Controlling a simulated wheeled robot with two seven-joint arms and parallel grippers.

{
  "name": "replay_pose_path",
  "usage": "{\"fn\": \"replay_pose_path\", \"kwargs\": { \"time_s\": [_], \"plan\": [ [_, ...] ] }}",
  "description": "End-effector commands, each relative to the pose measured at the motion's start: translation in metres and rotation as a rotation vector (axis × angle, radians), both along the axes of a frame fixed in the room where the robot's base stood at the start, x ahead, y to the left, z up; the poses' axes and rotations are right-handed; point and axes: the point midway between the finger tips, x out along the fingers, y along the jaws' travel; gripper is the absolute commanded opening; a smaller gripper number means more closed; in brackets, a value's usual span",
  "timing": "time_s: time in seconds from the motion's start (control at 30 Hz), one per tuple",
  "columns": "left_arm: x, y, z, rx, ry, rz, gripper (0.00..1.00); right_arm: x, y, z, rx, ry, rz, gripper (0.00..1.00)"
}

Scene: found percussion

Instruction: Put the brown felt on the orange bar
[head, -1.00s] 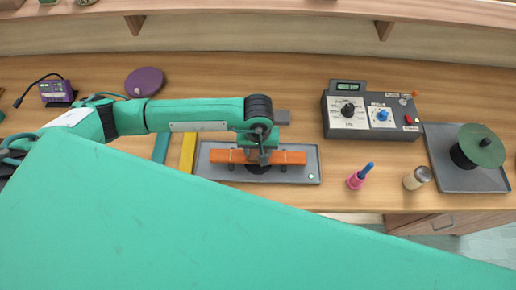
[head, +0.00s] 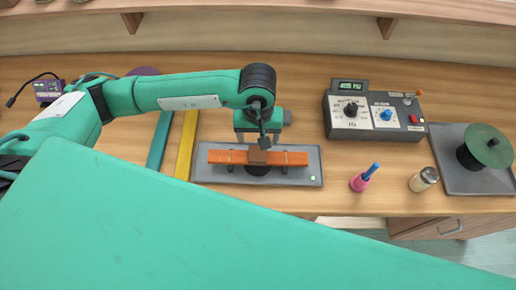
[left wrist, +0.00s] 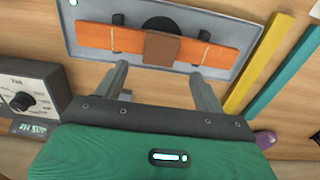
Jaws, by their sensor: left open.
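The orange bar (head: 222,157) lies across supports on a grey tray (head: 205,177); it also shows in the left wrist view (left wrist: 100,38). The brown felt (head: 257,156) rests over the middle of the bar; in the left wrist view the felt (left wrist: 162,48) hangs down over the bar's near side. My left gripper (head: 258,137) is just behind the bar. In the left wrist view its two fingers are wide apart (left wrist: 158,75), empty and clear of the felt. My right gripper is not in view.
Yellow (head: 187,145) and teal (head: 159,142) bars lie left of the tray. A control box (head: 372,115), a pink holder with a blue handle (head: 361,180), a small jar (head: 424,179) and a tray with a green disc (head: 492,146) stand to the right.

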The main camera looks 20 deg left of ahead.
Motion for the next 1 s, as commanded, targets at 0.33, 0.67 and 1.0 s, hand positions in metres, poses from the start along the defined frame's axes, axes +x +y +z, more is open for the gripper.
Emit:
{"fn": "replay_pose_path", "kwargs": {
  "time_s": [0.33, 0.67, 1.0],
  "plan": [
    [0.0, 0.0, 0.04, 0.0, -0.001, 0.0, 0.71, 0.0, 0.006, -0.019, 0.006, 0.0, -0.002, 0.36],
    [0.0, 0.0, 0.044, 0.0, 0.001, 0.001, 0.71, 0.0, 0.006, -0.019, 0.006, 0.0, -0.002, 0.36],
    [0.0, 0.0, 0.043, 0.001, 0.001, 0.001, 0.71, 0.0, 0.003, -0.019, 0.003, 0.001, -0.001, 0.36]
  ]
}}
